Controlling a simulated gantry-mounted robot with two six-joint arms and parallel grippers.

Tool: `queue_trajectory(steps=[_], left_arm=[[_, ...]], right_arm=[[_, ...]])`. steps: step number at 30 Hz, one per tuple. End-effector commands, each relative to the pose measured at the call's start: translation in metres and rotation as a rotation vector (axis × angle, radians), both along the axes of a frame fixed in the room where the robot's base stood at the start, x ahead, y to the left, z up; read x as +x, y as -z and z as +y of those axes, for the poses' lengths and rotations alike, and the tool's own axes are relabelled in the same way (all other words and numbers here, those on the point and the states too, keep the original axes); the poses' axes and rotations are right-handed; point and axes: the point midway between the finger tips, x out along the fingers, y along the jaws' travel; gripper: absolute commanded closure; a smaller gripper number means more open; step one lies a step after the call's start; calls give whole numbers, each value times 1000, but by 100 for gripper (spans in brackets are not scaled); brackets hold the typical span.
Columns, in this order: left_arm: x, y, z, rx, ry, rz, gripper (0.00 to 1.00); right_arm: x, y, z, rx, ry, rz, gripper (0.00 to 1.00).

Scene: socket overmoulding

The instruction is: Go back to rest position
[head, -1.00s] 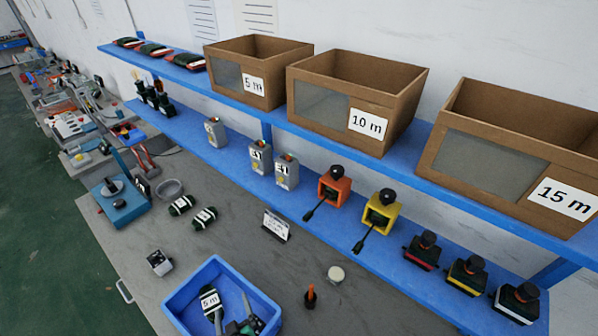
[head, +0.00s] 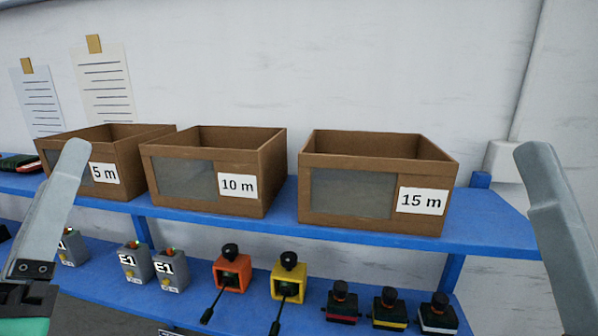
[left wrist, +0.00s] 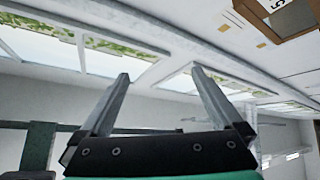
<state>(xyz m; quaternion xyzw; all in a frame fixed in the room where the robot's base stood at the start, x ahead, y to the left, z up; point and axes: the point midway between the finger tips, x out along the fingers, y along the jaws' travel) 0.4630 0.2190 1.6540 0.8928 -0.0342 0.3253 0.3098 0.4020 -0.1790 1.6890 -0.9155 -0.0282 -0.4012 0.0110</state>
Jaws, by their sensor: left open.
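My left gripper (left wrist: 160,72) is open and empty in the left wrist view, its two grey fingers apart and pointing up. In the head view a grey finger of the left gripper (head: 50,215) stands raised at the left edge, in front of the shelf. At the right edge of the head view is another grey finger-like part, cut off by the frame, seemingly of my right gripper (head: 560,240). Its opening is not visible.
Cardboard boxes marked 5 m (head: 128,160), 10 m (head: 262,180) and 15 m (head: 270,190) stand on the blue upper shelf (head: 480,225). Below are grey boxes, an orange switch (head: 232,268), a yellow switch (head: 288,275) and several dark-topped parts.

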Motion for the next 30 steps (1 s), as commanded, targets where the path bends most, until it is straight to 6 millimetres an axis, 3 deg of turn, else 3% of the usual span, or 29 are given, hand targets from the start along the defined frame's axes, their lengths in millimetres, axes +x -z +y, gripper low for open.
queue_trajectory(steps=[1,3,7,9,12,15,18,26,30], left_arm=[[-29,-21,-12,103,-12,-74,0],[-57,-34,-28,266,-61,-138,0],[-64,-37,-41,550,-256,-146,0],[-63,-88,-41,550,-259,-145,0],[-63,-126,-40,549,-258,-143,0],[-62,-156,-40,549,-258,-142,0],[-62,-174,-40,549,-258,-140,0],[-62,-171,-40,548,-258,-139,0],[-62,-141,-40,548,-258,-139,0]], right_arm=[[0,-1,0,0,0,0,0],[0,-1,0,0,0,0,0],[0,-1,0,0,0,0,0],[1,-52,0,0,0,2,0],[-1,-91,0,0,0,-2,0],[0,-122,0,0,0,-1,0],[0,-140,0,0,0,-1,0],[0,-136,0,0,0,0,0],[0,-106,0,0,0,0,0]])
